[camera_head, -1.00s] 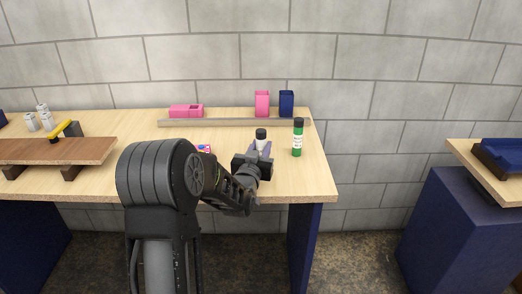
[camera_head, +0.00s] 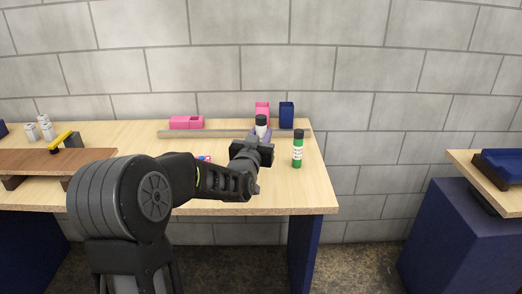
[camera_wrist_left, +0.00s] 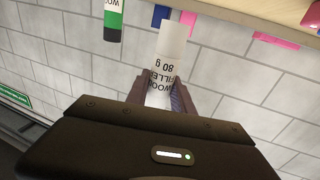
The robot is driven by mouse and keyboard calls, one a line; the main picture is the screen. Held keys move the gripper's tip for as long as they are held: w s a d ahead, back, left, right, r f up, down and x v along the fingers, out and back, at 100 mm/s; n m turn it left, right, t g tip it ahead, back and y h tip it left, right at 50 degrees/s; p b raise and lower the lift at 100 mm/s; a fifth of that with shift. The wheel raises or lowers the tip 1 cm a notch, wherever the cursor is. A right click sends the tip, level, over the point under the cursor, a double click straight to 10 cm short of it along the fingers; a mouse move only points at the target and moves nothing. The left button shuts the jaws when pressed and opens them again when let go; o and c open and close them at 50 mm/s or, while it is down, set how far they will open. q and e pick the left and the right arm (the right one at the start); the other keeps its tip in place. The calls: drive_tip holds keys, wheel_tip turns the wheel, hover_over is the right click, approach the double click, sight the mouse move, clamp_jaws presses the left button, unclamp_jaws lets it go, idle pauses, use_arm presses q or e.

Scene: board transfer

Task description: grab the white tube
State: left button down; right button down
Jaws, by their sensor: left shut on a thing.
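The white tube has a black cap (camera_head: 261,121) and shows above my left gripper (camera_head: 261,137) in the head view. In the left wrist view the white tube (camera_wrist_left: 168,62), with black "WOOD FILLER 80 g" lettering, stands between the fingers of my left gripper (camera_wrist_left: 160,98). The gripper is shut on it. Most of the tube is hidden by the gripper in the head view. My right gripper is in neither view.
A green and white tube (camera_head: 298,149) with a dark cap stands right of the gripper. A low rail (camera_head: 215,134) runs along the table's back, with pink (camera_head: 262,108) and navy (camera_head: 287,115) containers behind it. A wooden board (camera_head: 50,163) lies left. A side stand (camera_head: 455,215) is at right.

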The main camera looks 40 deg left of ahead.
use_arm(q)
drive_tip(key=shift+r, duration=0.85)
